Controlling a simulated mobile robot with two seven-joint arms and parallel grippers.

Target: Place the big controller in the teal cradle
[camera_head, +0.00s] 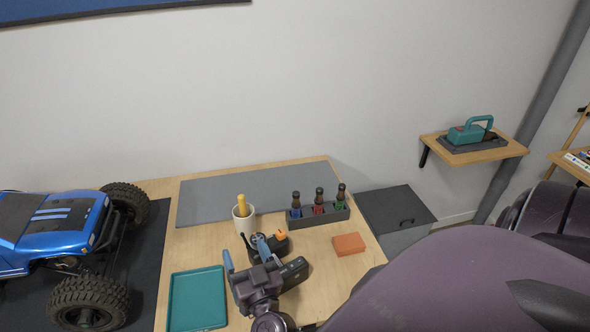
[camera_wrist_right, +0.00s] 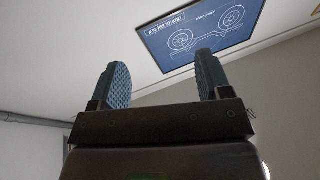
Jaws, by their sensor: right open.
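A black controller with an orange knob (camera_head: 281,235) and a short antenna lies on the wooden table, partly hidden behind my right gripper (camera_head: 246,256). My right gripper is open, with its blue fingers in front of the controller in the head view. In the right wrist view the gripper (camera_wrist_right: 160,84) has nothing between its fingers. My left gripper is not in view.
A white cup (camera_head: 243,219) with a yellow tool, a dark rack (camera_head: 319,214) with several bottles, and an orange block (camera_head: 348,244) stand nearby. A blue crawler (camera_head: 60,235) is at left. A wall shelf (camera_head: 480,153) holds a teal handled device (camera_head: 468,134). The grey mat (camera_head: 255,192) is largely clear.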

